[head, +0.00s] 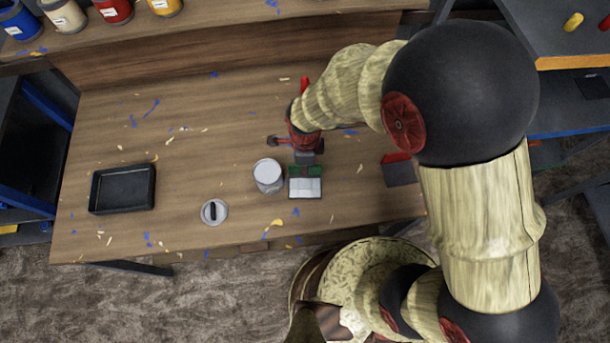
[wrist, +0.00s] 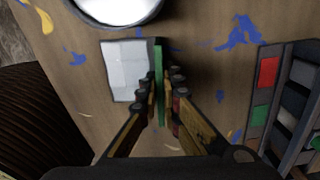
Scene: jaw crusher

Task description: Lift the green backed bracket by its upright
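The green backed bracket (head: 305,188) stands near the front of the wooden bench. It has a pale grey base plate and a thin green upright at its back edge in the head view. In the wrist view the pale base (wrist: 124,72) lies left of the upright (wrist: 159,62). My gripper (head: 305,160) is over the upright from above. In the wrist view my fingers (wrist: 161,88) lie close along both faces of the upright and appear shut on it. The bracket looks upright; whether its base is clear of the bench cannot be told.
A white-topped round container (head: 268,176) stands close left of the bracket. A grey disc with a dark slot (head: 214,212) and an empty black tray (head: 123,190) lie further left. A dark box with red (head: 400,170) is at right. Paint flecks cover the bench.

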